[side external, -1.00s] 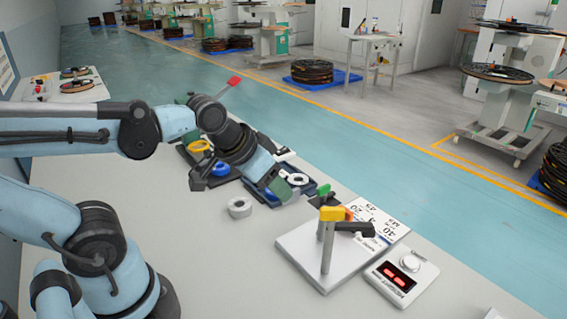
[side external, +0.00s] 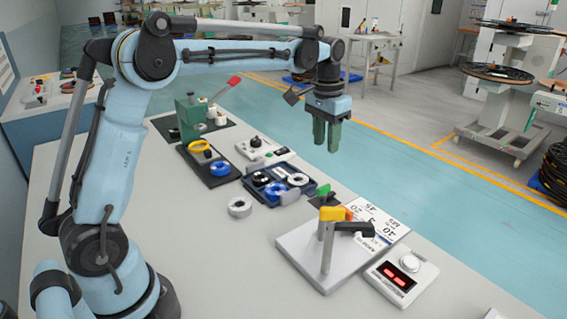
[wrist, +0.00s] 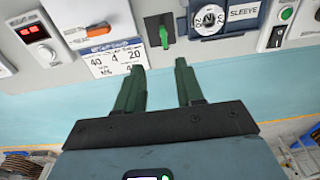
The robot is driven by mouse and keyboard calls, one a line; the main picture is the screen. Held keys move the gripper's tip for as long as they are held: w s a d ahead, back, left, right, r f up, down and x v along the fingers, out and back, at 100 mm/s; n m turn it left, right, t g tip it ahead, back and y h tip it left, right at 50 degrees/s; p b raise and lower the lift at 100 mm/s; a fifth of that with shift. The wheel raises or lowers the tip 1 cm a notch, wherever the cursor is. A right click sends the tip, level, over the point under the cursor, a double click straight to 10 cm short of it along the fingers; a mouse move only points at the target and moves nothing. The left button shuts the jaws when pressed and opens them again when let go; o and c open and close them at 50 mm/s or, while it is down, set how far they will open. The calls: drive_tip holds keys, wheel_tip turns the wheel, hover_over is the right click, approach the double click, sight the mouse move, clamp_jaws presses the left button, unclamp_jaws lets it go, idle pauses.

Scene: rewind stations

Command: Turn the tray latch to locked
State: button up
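The tray (side external: 255,193) is dark blue and holds several spools; in the wrist view part of it (wrist: 232,14) shows at the top. The green lever (side external: 324,190) on a dark plate beside the tray appears to be the latch. In the wrist view the lever (wrist: 163,36) points toward the bench edge. I cannot read any lock marking. My gripper (side external: 326,147) points down, high above the bench's far edge, apart from the latch. Its two green fingers (wrist: 160,68) are spread, with nothing between them.
A white stand with a yellow-topped post (side external: 327,245) and a box with a red display (side external: 390,275) are near the latch. A white ring (side external: 240,207) lies on the bench. A green press with a red lever (side external: 189,118) stands at the back left.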

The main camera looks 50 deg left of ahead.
sight(324, 186)
drive_tip(key=shift+g, duration=0.4)
drive_tip(key=f, duration=0.4)
drive_tip(key=w+f, duration=0.1)
drive_tip(key=f, duration=0.8)
drive_tip(key=shift+w+a+f, duration=0.3)
drive_tip(key=shift+a+f, duration=0.05)
drive_tip(key=shift+a, duration=0.05)
clamp_jaws()
